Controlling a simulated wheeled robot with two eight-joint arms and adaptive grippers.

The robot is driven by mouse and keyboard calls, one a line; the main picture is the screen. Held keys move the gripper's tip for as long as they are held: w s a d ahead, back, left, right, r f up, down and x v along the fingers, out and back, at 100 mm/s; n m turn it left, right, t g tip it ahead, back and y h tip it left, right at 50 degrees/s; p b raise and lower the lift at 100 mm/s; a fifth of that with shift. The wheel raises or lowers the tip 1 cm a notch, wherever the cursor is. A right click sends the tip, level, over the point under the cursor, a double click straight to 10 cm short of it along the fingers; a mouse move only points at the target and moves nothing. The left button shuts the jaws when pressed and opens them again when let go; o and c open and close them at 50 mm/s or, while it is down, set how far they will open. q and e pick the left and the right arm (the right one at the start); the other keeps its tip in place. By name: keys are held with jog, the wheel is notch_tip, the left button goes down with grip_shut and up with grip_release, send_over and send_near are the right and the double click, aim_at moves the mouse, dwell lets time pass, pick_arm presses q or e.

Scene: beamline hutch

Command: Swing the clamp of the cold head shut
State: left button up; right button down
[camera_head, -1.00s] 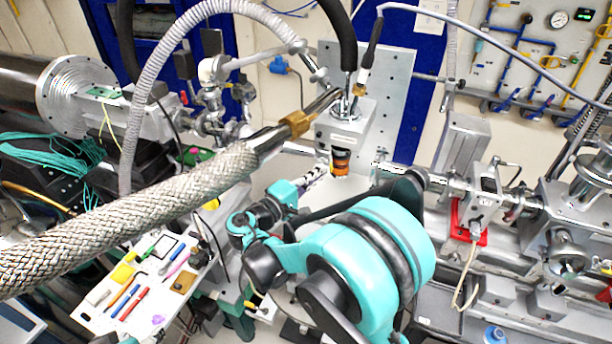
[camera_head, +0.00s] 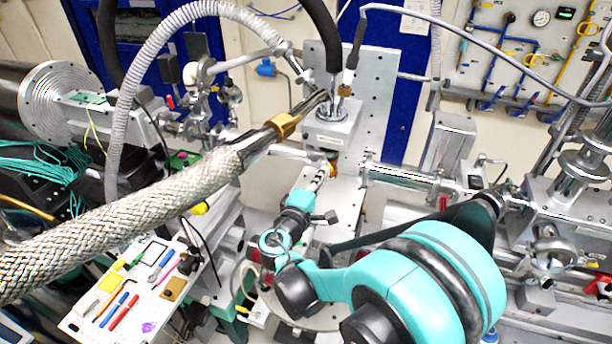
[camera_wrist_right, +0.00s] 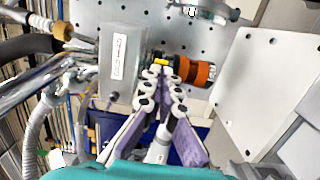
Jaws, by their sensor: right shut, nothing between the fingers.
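The cold head is a pale metal block with a label (camera_head: 335,128), mounted against a perforated upright plate. It also shows in the right wrist view (camera_wrist_right: 125,62). An orange and black cylindrical part (camera_wrist_right: 195,73) projects from its lower end. In the head view this part is mostly hidden behind my right gripper (camera_head: 322,172). In the right wrist view the right gripper (camera_wrist_right: 164,76) is shut and empty, its tips just beside a small yellow piece (camera_wrist_right: 161,61) at the cylinder. I cannot tell contact, nor make out the clamp's swing position. My left gripper is not in view.
A thick braided hose (camera_head: 130,215) crosses the head view's left side up to the cold head. A tray of tools (camera_head: 130,295) stands lower left. A metal beam pipe (camera_head: 410,176) runs off to the right. A bare plate (camera_wrist_right: 265,90) stands beside the gripper.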

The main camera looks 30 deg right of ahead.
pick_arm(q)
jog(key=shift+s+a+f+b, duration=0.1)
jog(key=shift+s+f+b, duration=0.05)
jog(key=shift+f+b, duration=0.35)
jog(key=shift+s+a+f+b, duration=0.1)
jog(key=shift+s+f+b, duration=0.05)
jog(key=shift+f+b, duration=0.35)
pick_arm(e)
jog(key=shift+n+t+y, duration=0.6)
jog(key=shift+t, duration=0.3)
jog(key=shift+s+d, duration=0.2)
jog(key=shift+d, duration=6.25)
